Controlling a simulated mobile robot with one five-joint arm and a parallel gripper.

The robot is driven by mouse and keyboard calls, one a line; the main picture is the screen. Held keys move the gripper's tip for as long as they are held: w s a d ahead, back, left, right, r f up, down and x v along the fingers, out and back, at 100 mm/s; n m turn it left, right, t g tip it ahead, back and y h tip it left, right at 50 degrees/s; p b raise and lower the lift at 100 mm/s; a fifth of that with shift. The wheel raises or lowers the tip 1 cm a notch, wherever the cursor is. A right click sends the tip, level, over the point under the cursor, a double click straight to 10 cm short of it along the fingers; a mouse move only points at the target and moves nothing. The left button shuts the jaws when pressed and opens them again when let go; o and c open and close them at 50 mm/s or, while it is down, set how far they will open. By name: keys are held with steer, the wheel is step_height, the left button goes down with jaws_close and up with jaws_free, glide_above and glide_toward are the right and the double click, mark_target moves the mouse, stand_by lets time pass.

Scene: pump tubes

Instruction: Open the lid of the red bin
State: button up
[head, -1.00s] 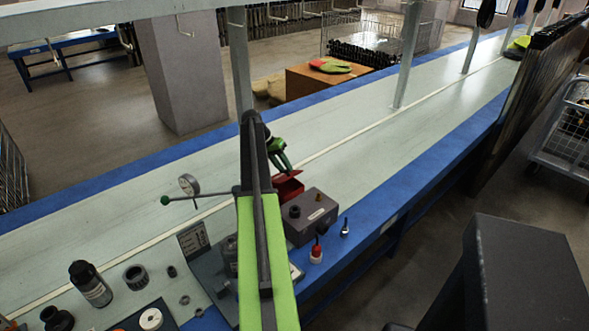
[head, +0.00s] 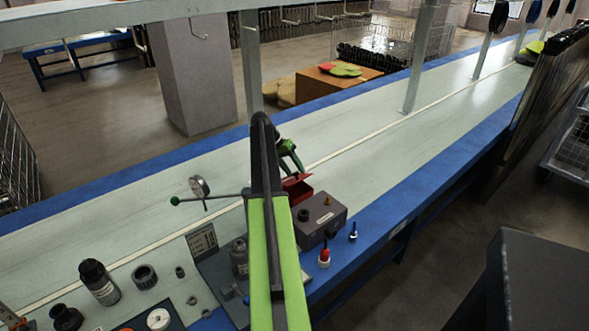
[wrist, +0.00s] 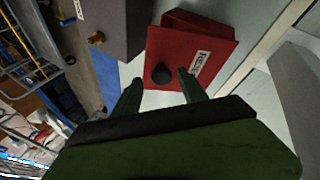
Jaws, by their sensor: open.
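The red bin (head: 299,190) stands on the pale bench top, just left of a grey box, partly behind my arm in the head view. In the wrist view the red bin (wrist: 203,52) shows a white label and a round black knob (wrist: 162,75). I cannot tell from these views how far its lid is raised. My gripper (head: 291,160) is green and hangs just above and behind the bin. In the wrist view my gripper (wrist: 157,85) is open, its two fingers on either side of the knob; contact cannot be made out.
The grey box (head: 322,215) with knobs stands close against the bin's right side. A red-and-white bottle (head: 324,256) and a small dark piece (head: 353,232) stand near the blue bench edge. A dial gauge (head: 199,187) stands to the left.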

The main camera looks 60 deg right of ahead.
steer(key=p+v, duration=1.5)
steer(key=v, duration=0.2)
steer(key=shift+r, duration=0.2)
steer(key=shift+w, duration=0.1)
